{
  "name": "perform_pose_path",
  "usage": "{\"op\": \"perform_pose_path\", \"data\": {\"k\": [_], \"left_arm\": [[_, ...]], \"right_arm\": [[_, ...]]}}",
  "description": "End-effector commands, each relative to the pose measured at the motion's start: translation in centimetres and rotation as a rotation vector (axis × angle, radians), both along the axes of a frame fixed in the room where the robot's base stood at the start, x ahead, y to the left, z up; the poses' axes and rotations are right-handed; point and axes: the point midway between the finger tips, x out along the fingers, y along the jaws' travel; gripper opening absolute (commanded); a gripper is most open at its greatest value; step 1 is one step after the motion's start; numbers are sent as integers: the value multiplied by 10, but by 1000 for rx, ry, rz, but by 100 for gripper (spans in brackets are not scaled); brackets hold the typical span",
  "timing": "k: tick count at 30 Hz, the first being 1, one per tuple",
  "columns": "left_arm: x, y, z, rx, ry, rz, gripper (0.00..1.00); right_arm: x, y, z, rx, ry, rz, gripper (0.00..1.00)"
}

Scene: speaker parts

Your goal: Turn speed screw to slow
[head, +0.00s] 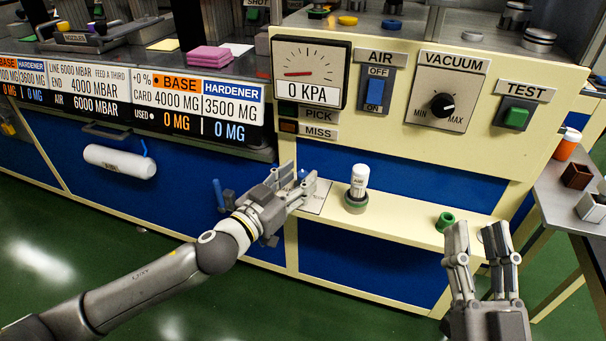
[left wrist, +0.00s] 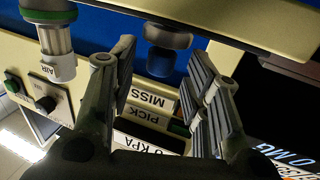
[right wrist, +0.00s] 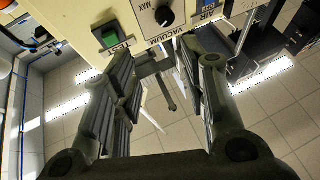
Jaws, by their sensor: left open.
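A small blue-topped knob with a dark grey collar (left wrist: 165,55) stands on the cream shelf; in the left wrist view it appears upside down between my finger pads. In the head view only a bit of blue (head: 303,174) shows past my fingers. No speed or slow label is readable, so I cannot confirm it is the speed screw. My left gripper (head: 302,184) is open at the knob, with a gap visible on both sides. My right gripper (head: 477,240) is open and empty in front of the shelf's right part.
A white-topped AIR cylinder (head: 358,183) stands on the shelf right of my left gripper. A green ring (head: 445,221) lies farther right. The panel above carries a gauge (head: 310,73), a blue AIR switch (head: 375,92), a vacuum dial (head: 442,105) and a green TEST button (head: 516,117).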

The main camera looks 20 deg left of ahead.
Motion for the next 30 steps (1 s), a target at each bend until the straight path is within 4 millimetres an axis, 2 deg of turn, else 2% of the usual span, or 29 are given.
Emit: {"op": "perform_pose_path", "data": {"k": [7, 19, 27, 30], "left_arm": [[20, -7, 0, 1, -1, 0, 44], [23, -8, 0, 0, 0, -1, 44], [23, -8, 0, 0, 0, -1, 9], [23, -8, 0, 1, 0, -1, 0]], "right_arm": [[-5, 0, 7, 15, -48, 3, 40], [-5, 0, 10, 17, -60, 4, 40], [-5, 0, 10, 17, -59, 4, 40], [-5, 0, 10, 17, -59, 4, 40]]}}
